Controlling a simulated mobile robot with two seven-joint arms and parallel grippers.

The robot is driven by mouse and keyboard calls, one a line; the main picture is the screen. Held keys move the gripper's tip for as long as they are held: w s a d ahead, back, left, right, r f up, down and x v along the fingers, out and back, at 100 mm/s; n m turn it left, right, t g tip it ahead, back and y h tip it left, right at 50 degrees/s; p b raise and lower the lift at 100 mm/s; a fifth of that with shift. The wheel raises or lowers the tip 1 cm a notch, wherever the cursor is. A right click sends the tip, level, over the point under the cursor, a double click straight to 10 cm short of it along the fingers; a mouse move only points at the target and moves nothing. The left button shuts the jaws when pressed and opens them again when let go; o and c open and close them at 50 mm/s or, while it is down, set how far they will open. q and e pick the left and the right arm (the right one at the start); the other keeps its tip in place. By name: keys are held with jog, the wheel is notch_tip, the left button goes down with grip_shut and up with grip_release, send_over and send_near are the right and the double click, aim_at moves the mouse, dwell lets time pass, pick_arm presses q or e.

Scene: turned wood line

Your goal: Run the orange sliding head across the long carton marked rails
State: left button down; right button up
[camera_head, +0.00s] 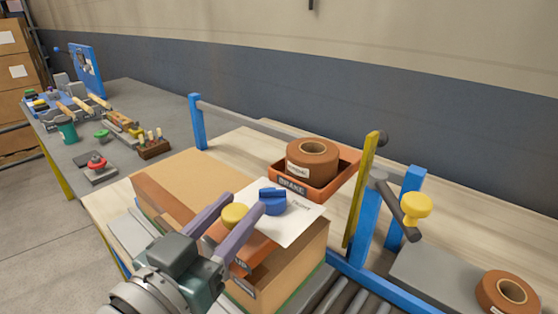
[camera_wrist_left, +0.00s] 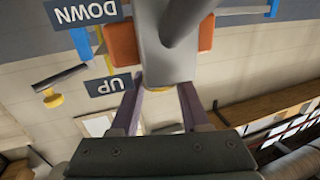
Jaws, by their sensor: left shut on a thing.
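The orange sliding head (camera_head: 255,247) is at the near side of the long carton (camera_head: 165,187), partly hidden by my left gripper. A yellow knob (camera_head: 234,214) sits above it. My left gripper (camera_head: 246,204) is shut on this yellow knob, with purple fingers on either side. In the left wrist view orange housing (camera_wrist_left: 123,42) shows beside a grey body, near plates reading UP and DOWN. The carton lies on grey rollers (camera_head: 340,294). A white sheet (camera_head: 300,222) and a blue knob (camera_head: 272,201) show over its right part. Any word on the carton is hidden or unreadable. My right gripper is out of view.
An orange tray (camera_head: 335,180) holding a brown tape roll (camera_head: 312,159) stands behind the carton. Blue posts (camera_head: 197,122), a yellow upright bar (camera_head: 362,190) and a yellow-knobbed crank (camera_head: 415,206) flank the rollers. Another roll (camera_head: 507,292) lies at right. A cluttered grey bench (camera_head: 130,95) is at left.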

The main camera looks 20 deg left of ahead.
aim_at(249, 249)
pick_arm(q)
jog(key=shift+s+d, duration=0.25)
jog(key=shift+d, duration=0.3)
jog(key=shift+s+d, duration=0.2)
jog(key=shift+d, duration=0.35)
jog(key=shift+d+r, duration=0.1)
jog(key=shift+d, duration=0.1)
jog(key=c, duration=0.8)
grip_release()
jog(key=o, duration=0.4)
jog(key=shift+s, duration=0.1)
jog(key=shift+s, duration=0.3)
jog(key=s, duration=0.6)
jog(key=s+a, duration=0.1)
jog(key=s, duration=0.2)
jog(key=shift+s+a, duration=0.1)
jog(key=shift+s, duration=0.05)
